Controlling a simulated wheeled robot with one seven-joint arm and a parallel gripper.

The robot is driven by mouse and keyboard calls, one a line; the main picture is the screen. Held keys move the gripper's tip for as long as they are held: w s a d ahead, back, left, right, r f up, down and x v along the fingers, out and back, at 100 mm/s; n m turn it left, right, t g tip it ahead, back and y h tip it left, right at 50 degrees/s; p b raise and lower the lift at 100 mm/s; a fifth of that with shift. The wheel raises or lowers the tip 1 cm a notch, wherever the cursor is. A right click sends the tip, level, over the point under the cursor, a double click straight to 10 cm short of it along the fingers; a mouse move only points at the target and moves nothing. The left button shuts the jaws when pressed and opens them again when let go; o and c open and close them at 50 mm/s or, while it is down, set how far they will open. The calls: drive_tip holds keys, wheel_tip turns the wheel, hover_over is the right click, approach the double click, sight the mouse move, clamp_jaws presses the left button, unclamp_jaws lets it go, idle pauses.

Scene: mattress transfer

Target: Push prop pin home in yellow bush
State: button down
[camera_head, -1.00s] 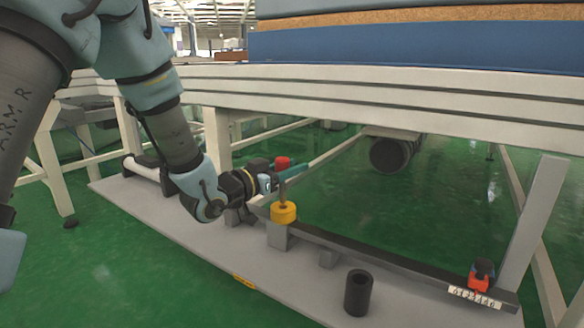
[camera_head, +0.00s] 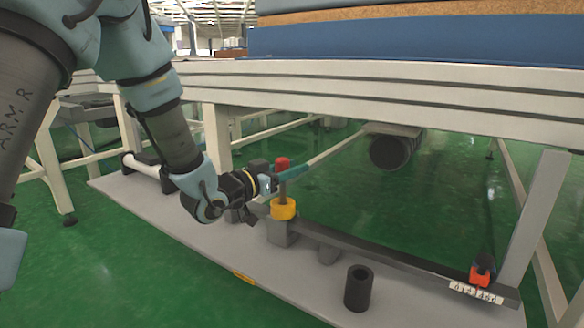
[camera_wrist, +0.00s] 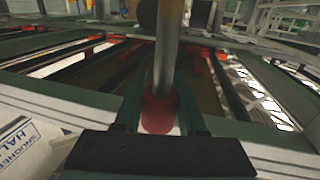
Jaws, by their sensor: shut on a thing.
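The yellow bush (camera_head: 283,209) sits on a grey block on the long rail. My gripper (camera_head: 290,173) is just above it, with its teal fingers shut on the prop pin by its red head (camera_head: 282,164). The pin's shaft stands close to upright below the fingers and meets the top of the bush. How deep the tip sits inside is hidden. In the wrist view, my fingers (camera_wrist: 160,100) flank the red head (camera_wrist: 157,112), and the grey shaft (camera_wrist: 167,45) runs away from them.
A black hollow cylinder (camera_head: 358,289) stands on the grey base plate (camera_head: 215,248) in front of the rail. An orange-and-dark fitting (camera_head: 482,270) and a numbered scale (camera_head: 474,292) are at the rail's right end. The cream bed frame (camera_head: 400,92) overhangs behind.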

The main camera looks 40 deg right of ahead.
sight(285, 197)
drive_tip(key=shift+f+b, duration=2.5)
drive_tip(key=shift+f, duration=1)
drive_tip(key=shift+c, duration=2)
unclamp_jaws()
drive_tip(key=a+p, duration=0.3)
drive_tip(key=a, duration=0.7)
drive_tip(key=shift+s+a+p, duration=0.3)
drive_tip(key=shift+a+p, duration=0.1)
drive_tip(key=shift+w, duration=0.1)
